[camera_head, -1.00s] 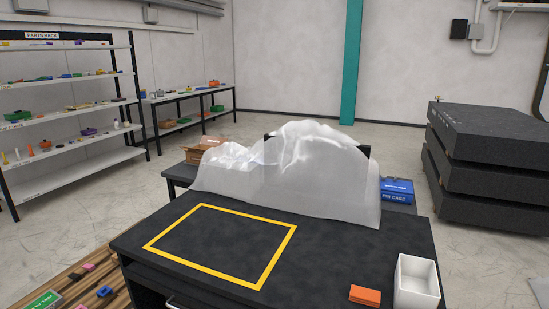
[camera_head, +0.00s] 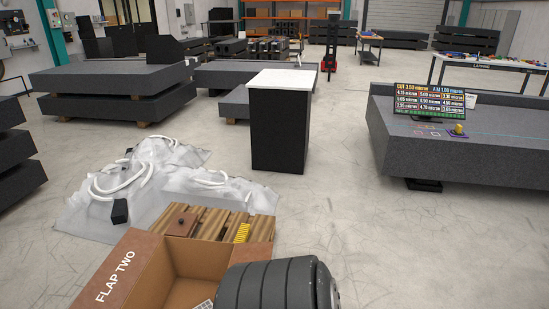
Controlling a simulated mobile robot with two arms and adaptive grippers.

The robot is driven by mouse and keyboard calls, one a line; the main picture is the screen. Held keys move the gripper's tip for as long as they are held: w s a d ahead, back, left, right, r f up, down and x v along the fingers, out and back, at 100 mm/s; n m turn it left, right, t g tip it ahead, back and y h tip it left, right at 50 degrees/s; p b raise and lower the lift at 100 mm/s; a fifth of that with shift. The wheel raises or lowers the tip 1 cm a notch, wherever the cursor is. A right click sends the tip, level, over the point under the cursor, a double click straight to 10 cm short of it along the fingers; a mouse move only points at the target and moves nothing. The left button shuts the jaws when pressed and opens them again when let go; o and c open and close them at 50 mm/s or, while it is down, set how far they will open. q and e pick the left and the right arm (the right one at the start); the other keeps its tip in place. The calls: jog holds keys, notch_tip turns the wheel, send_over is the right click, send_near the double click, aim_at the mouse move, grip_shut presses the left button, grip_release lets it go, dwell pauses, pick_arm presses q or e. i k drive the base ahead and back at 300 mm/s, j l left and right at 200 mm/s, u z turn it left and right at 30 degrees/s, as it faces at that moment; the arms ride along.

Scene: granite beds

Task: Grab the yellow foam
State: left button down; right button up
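A small yellow ribbed block (camera_head: 242,233) stands at the right part of a wooden pallet (camera_head: 210,224), just behind the open cardboard box. It may be the yellow foam, but at this size I cannot tell its material. Another small yellow thing (camera_head: 459,129) sits on the granite bed at the right, by the screen. Neither of my grippers is in view, and nothing touches the yellow block.
An open cardboard box (camera_head: 125,272) marked "FLAP TWO" and a dark ribbed rounded thing (camera_head: 275,287) fill the near foreground. Crumpled plastic sheeting (camera_head: 85,215) lies left. A black pedestal (camera_head: 278,130) and granite beds (camera_head: 110,88) stand beyond. Floor is clear at right.

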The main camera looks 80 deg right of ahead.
aim_at(244, 232)
jog(key=z, duration=2.4)
jog(key=i+l+z, duration=0.3)
jog(key=i+l, duration=0.15)
jog(key=i+l+z, duration=0.3)
jog(key=i+l, duration=0.4)
jog(key=i, duration=0.5)
jog(key=i+l, duration=0.1)
jog(key=i, duration=0.5)
jog(key=i+l, duration=0.15)
jog(key=i, duration=0.5)
jog(key=i+l+u, duration=0.1)
jog(key=i+u, duration=0.3)
jog(key=i+l+u, duration=0.1)
jog(key=u, duration=0.3)
jog(key=i+l+u, duration=0.55)
jog(key=u, duration=0.25)
jog(key=i+l+u, duration=0.1)
jog(key=l+u, duration=0.3)
